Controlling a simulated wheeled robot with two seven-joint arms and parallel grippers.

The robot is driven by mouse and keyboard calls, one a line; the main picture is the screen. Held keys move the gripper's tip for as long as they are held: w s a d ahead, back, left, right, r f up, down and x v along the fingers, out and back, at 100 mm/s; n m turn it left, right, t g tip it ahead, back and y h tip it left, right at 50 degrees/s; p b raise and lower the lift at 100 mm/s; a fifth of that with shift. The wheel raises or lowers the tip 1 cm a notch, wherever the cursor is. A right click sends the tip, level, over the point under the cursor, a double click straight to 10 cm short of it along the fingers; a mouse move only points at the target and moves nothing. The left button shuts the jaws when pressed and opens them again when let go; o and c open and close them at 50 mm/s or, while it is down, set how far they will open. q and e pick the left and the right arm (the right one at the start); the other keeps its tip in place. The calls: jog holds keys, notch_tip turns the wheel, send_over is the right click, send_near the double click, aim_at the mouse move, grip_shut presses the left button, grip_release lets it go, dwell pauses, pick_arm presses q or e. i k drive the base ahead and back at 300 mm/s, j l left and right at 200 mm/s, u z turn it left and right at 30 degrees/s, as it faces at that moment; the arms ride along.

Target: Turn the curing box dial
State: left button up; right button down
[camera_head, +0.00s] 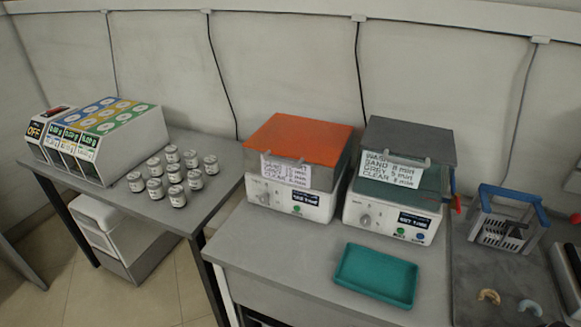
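Two white-based boxes stand side by side on the grey table in the head view. The left box has a closed orange lid (300,138) and a paper label (286,171) whose small lines I cannot fully read. Its front has a grey dial (264,197), a dark display (306,198) and a green button (296,210). Neither of my grippers is in view.
A teal tray (375,300) lies in front of the right box. A blue-framed holder (507,220) and small curved pieces (489,296) sit on the dark area at right. Several jars (173,176) and a dispenser row (130,112) stand on the left table. Table front-left is clear.

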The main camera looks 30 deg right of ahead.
aim_at(263, 199)
jog(key=i+j, duration=0.15)
jog(key=j, duration=0.25)
jog(key=i+j, duration=0.2)
jog(key=j, duration=0.15)
jog(key=i+j, duration=0.15)
jog(key=j, duration=0.25)
jog(key=i+j, duration=0.15)
jog(key=j, duration=0.2)
jog(key=z, duration=0.4)
jog(key=j+z, duration=0.15)
jog(key=z, duration=0.65)
jog(key=j+z, duration=0.15)
jog(key=z, duration=0.25)
